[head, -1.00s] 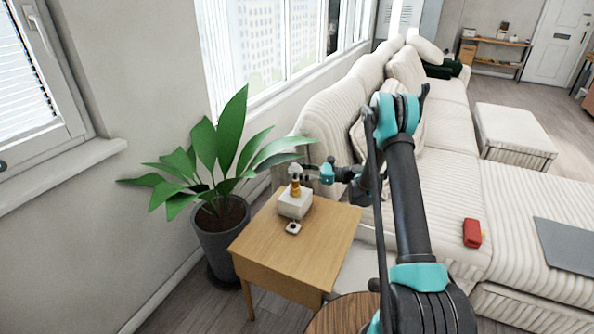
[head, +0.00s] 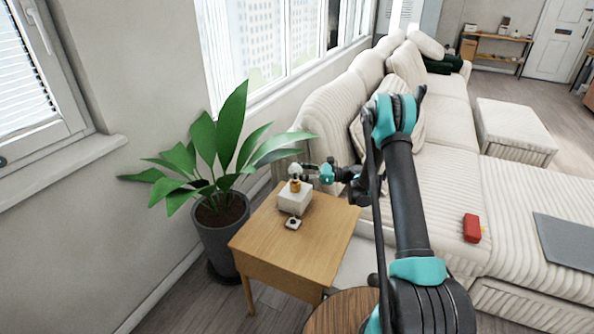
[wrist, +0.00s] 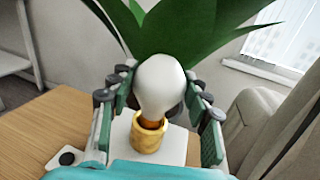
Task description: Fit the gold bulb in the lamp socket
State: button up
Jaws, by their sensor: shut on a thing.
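The bulb (wrist: 160,82) has a white glass globe and an orange-gold neck. It also shows in the head view (head: 295,170). My gripper (wrist: 160,92) is shut on the globe, one finger on each side. The lamp socket is a gold ring (wrist: 146,139) on a white block base (wrist: 174,150). This base (head: 295,199) stands on the wooden side table. The neck is right over the socket and its lower end is hidden by the ring's rim. The bulb looks nearly upright. I cannot tell how deep the neck sits in the ring.
The wooden side table (head: 285,255) has a small white piece with a dark button (head: 292,223) in front of the base. A potted plant (head: 222,215) stands at its left, with leaves reaching near my gripper. A cream sofa (head: 440,185) is on the right.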

jog(key=shift+f, duration=0.4)
jog(key=o, duration=1.3)
jog(key=shift+d, duration=0.1)
jog(key=d, duration=0.8)
jog(key=s+d, duration=0.1)
jog(key=d, duration=0.2)
jog(key=shift+d, duration=0.4)
